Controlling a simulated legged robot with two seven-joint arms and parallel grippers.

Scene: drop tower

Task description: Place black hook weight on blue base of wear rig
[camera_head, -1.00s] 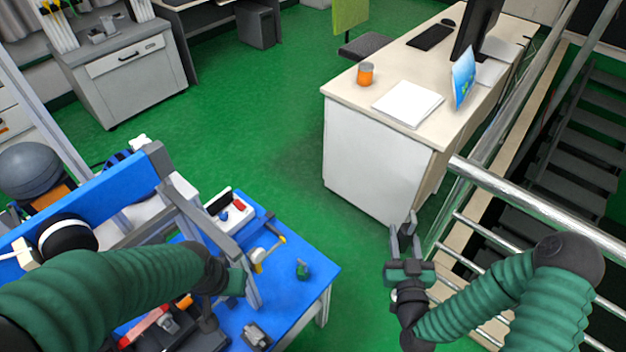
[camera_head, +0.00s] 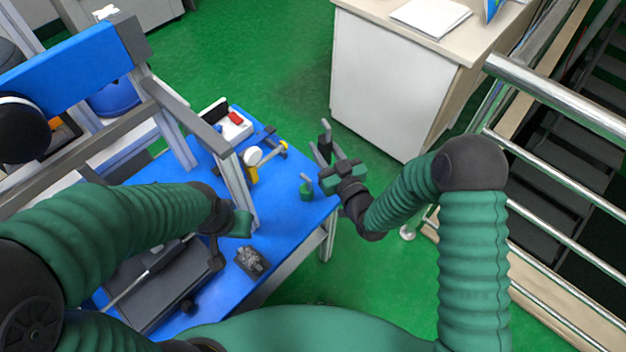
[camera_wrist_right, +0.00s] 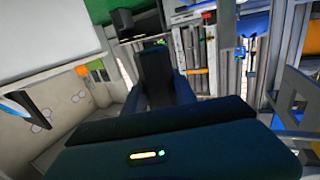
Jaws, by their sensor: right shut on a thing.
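My right gripper (camera_head: 328,142) is near the right corner of the blue base (camera_head: 283,222) in the head view, its fingers pointing up and left. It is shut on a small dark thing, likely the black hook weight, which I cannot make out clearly. The right wrist view shows a dark form (camera_wrist_right: 156,72) in front of the gripper body. My left gripper (camera_head: 238,222) hangs over the blue base beside a grey upright, and its jaws are too hidden to tell.
A grey frame with a blue beam (camera_head: 62,68) rises on the left. A white desk (camera_head: 390,95) and metal railing (camera_head: 560,95) are to the right.

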